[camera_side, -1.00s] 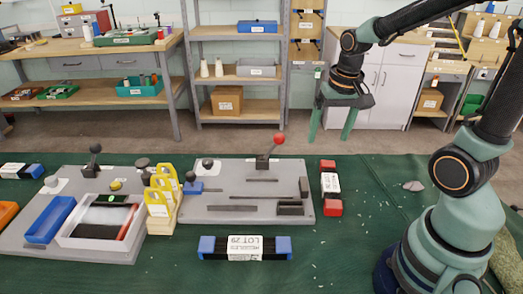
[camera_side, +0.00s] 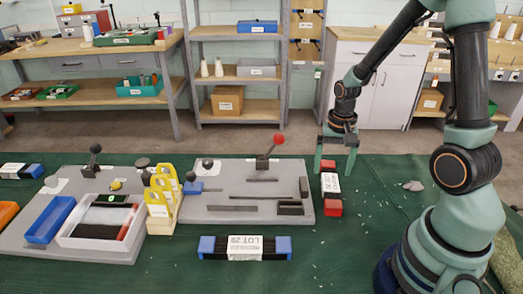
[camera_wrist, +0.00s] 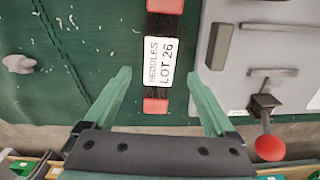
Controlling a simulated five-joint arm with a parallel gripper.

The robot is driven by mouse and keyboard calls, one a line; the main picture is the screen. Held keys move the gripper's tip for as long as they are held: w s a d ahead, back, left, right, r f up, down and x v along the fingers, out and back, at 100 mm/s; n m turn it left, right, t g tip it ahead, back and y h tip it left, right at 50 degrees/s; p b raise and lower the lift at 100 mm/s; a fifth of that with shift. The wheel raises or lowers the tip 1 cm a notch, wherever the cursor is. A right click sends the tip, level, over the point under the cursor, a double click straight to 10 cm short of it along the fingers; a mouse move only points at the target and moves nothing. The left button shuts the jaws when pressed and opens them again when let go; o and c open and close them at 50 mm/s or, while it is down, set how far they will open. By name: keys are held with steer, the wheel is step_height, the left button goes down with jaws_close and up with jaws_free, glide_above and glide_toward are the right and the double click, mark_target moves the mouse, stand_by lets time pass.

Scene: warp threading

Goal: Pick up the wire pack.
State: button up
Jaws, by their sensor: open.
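A wire pack with red ends and a white label (camera_side: 330,183) lies on the green mat, just right of the grey fixture board. In the wrist view the same wire pack (camera_wrist: 160,60) shows dark wires and a label reading "HEDDLES LOT 26". My gripper (camera_side: 335,168) is open and empty, pointing down above the pack's far end. In the wrist view my gripper's (camera_wrist: 159,75) two fingers are on either side of the pack, with a gap on each side. A second wire pack with blue ends, labelled "LOT 29" (camera_side: 245,247), lies at the front.
The grey board (camera_side: 225,208) beside the pack carries a red-knobbed lever (camera_side: 270,150) and dark blocks. Yellow pieces (camera_side: 160,195) stand further left. A small stone (camera_side: 413,185) lies to the right on the green mat (camera_side: 350,260), which is mostly clear there.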

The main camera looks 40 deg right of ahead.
mark_target(331, 182)
steer(key=f, duration=0.3)
steer(key=shift+s+a+f, duration=0.1)
steer(key=shift+s+f, duration=0.05)
steer(key=shift+s, duration=0.05)
steer(key=shift+f, duration=0.85)
jaws_close()
